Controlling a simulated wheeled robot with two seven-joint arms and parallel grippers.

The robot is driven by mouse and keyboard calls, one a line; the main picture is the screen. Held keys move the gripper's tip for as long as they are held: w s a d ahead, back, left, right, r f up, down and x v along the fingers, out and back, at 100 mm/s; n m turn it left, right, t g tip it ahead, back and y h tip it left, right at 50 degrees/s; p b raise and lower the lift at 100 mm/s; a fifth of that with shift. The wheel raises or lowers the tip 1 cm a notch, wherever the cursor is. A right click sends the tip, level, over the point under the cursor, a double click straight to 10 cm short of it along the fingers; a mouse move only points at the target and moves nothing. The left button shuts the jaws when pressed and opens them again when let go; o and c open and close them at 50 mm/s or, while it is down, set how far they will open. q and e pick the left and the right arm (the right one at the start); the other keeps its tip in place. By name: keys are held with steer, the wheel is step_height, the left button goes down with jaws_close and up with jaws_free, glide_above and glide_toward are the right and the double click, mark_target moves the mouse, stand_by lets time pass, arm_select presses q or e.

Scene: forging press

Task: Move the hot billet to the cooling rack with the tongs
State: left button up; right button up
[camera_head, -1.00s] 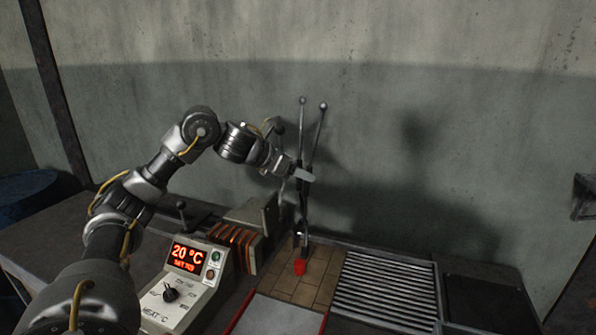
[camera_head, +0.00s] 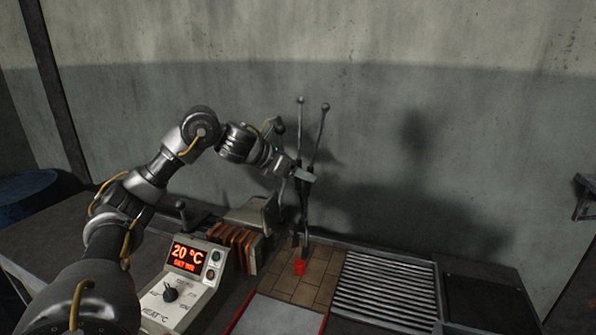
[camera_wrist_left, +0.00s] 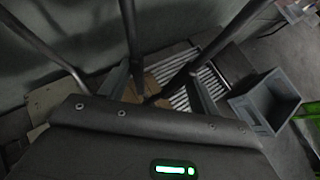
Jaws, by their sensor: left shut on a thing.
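The hot billet (camera_head: 299,267) is a small glowing red cylinder standing on tan brick tiles in the head view. My left gripper (camera_head: 302,176) is shut on the tongs (camera_head: 304,215), which hang upright with both rein ends up and the jaws down. The jaw tips are just above and behind the billet; the head view does not settle whether they touch it. The cooling rack (camera_head: 385,288), a slatted grate, lies to the right of the tiles and is bare. In the left wrist view the tongs (camera_wrist_left: 131,35) cross between my fingers; the billet is hidden. My right gripper is not in view.
A heater box (camera_head: 185,270) reading 20 °C stands left of the tiles, with an orange-glowing coil (camera_head: 236,240) behind it. A dark tray (camera_head: 487,300) lies right of the rack. The left wrist view shows a grey bin (camera_wrist_left: 268,98). A wall stands close behind.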

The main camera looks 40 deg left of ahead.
arm_select(q)
steer(key=shift+r, duration=0.1)
steer(key=n+y+p, duration=0.2)
steer(key=p, duration=0.1)
steer(key=f+n+y+p, duration=0.1)
steer(key=n+y+p, duration=0.1)
steer(key=p, duration=0.1)
steer(key=n+y+p, duration=0.2)
steer(key=p, duration=0.1)
steer(key=shift+d+f+n+y, duration=0.15)
steer(key=shift+f+n+y, duration=0.15)
steer(key=shift+f+n, duration=0.1)
steer(key=shift+s, duration=0.1)
steer(key=shift+s+d+t+b, duration=0.15)
steer(key=shift+s+t+b, duration=0.15)
steer(key=shift+s, duration=0.2)
steer(key=shift+s+d+t+b, duration=0.2)
steer(key=shift+s+t, duration=0.1)
steer(key=shift+s, duration=0.2)
